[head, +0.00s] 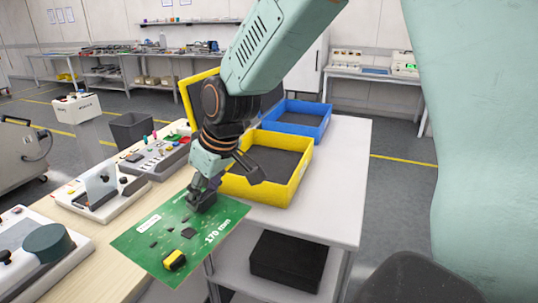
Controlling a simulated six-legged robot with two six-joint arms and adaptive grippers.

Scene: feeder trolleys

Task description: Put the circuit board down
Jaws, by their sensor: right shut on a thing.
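The green circuit board (160,255) has dark chips, a yellow-and-black part and white print reading "170 mm". My right gripper (204,199) comes down from above and is shut on the board near its far edge. The fingertips and the contact point are partly hidden by the gripper itself. In the picture the board overlaps the right edge of the wooden bench and the gap beside the white trolley. I cannot tell whether it touches the bench. My left gripper is not in view.
The wooden bench (53,206) carries several fixtures (99,198) on its left. A white trolley (342,165) holds a yellow bin (291,190) and a blue bin (321,124), with a black block (288,259) on its lower shelf. The trolley's right side is clear.

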